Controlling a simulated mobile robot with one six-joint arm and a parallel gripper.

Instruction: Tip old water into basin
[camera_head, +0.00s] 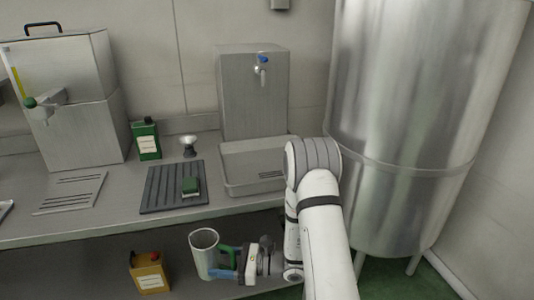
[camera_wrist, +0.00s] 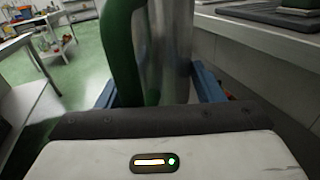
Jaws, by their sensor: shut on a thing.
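A metal jug (camera_head: 204,255) with a green handle (camera_head: 228,252) is in front of the counter's edge, below the countertop level in the head view. It is close to upright, with a slight lean. What it holds inside is too unclear to tell. My gripper (camera_head: 224,268) is shut on the jug at its handle side, coming from the right. In the wrist view the green handle (camera_wrist: 121,45) and the jug's metal side (camera_wrist: 176,50) stand between the blue fingers. The shallow metal basin (camera_head: 252,189) sits on the counter, behind and to the right of the jug, under a tap.
A steel dispenser (camera_head: 252,100) with a blue-handled tap (camera_head: 262,65) stands behind the basin. Left of the basin are a dark ribbed mat (camera_head: 160,198) with a green sponge, and a green bottle (camera_head: 146,140). A yellow can (camera_head: 150,272) is lower down. A large steel tank (camera_head: 410,110) stands right.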

